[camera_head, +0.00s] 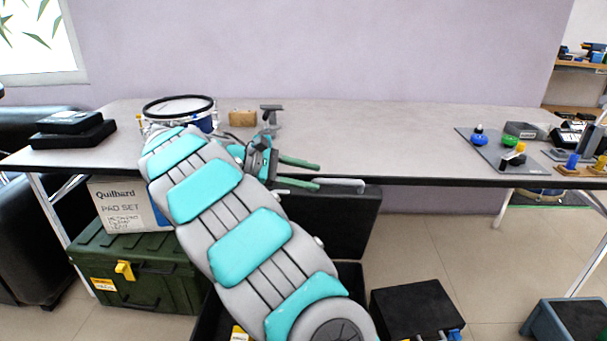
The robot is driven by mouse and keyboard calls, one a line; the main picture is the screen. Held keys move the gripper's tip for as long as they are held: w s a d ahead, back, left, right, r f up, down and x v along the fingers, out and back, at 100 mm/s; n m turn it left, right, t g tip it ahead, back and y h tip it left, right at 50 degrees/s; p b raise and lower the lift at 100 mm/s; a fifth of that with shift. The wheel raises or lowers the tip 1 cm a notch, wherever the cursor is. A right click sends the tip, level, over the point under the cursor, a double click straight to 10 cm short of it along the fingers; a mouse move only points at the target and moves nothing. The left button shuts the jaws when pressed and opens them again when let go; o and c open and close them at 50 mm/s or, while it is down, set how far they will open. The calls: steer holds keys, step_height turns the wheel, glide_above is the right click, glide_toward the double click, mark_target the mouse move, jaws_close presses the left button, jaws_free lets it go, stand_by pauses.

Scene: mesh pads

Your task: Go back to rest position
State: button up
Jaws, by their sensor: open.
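My gripper (305,173) is at the front edge of the long grey table (380,140), its two green fingers pointing right. The fingers are apart and nothing shows between them. My teal and grey arm reaches up from the bottom of the view to the table's left part and hides part of the table edge and the floor items behind it.
A drum (180,105), a tan block (242,118) and a grey stand (271,115) are on the table. Black boxes (73,130) sit at its left end. A grey mat (490,150) with colored knobs lies right. Below are a green chest (140,275) and black case (420,308). The table's middle is clear.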

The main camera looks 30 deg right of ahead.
steer(key=s+a+f+m+t+y, duration=0.1)
steer(key=s+a+m+y, duration=0.15)
steer(key=s, duration=0.55)
steer(key=s+a+f+m+y, duration=0.1)
steer(key=s+f+y, duration=0.15)
steer(key=s, duration=0.65)
steer(key=s+a+f+m+t+y, duration=0.1)
steer(key=s+a+f+y, duration=0.3)
steer(key=s+a, duration=0.5)
steer(key=s+a+f+m+t+y, duration=0.1)
steer(key=s+a+f+y, duration=0.3)
steer(key=s+a, duration=0.5)
steer(key=shift+s+a+f+m+t, duration=0.15)
steer(key=shift+f+m+t, duration=0.15)
steer(key=shift+m, duration=0.25)
